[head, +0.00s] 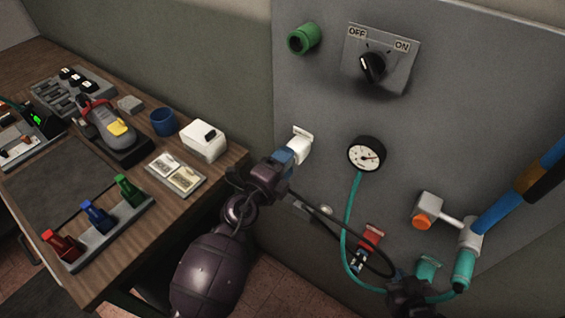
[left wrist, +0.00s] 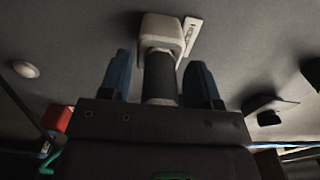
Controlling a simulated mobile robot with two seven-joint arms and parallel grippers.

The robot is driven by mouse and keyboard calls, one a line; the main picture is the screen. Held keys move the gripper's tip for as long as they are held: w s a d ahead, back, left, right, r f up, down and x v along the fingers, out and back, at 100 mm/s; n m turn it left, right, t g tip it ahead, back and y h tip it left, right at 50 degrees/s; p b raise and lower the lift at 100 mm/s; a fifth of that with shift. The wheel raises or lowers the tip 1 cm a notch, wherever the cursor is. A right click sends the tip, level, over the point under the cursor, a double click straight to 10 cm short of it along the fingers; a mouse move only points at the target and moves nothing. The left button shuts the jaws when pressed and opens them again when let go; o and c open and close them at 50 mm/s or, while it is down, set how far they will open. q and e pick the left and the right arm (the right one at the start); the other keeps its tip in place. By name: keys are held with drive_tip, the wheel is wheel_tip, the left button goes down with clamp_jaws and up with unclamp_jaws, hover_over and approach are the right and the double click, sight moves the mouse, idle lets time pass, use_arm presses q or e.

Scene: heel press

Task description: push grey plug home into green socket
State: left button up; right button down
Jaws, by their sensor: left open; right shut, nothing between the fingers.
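A dark grey cylindrical plug (left wrist: 160,75) sits at a white socket (left wrist: 162,30) on the wall panel. My left gripper (left wrist: 164,80) is open, its blue fingers on either side of the plug with small gaps. In the head view my left gripper (head: 283,158) is at the white socket (head: 299,146) and hides the plug. How deep the plug sits cannot be told. A blue-green socket (head: 430,267) with a label is low on the panel. My right gripper (head: 408,290) is shut and empty beside it, partly cut off by the lower edge.
A red socket (head: 370,236), gauge (head: 366,154) with teal hose and OFF/ON switch (head: 372,67) are on the panel. A green fitting (head: 303,38) is at upper left. A black cable (head: 345,233) loops between my grippers. The cluttered workbench (head: 232,162) is left.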

use_arm(q)
drive_tip(key=shift+d+r, duration=0.15)
drive_tip(key=shift+r, duration=0.05)
clamp_jaws()
drive_tip(key=shift+s+f, duration=0.1)
drive_tip(key=shift+f, duration=0.05)
idle(0.3)
drive_tip(key=shift+v, duration=2.75)
drive_tip(key=shift+s+a+f, duration=0.1)
drive_tip(key=shift+a+f, duration=0.05)
drive_tip(key=shift+a, duration=0.15)
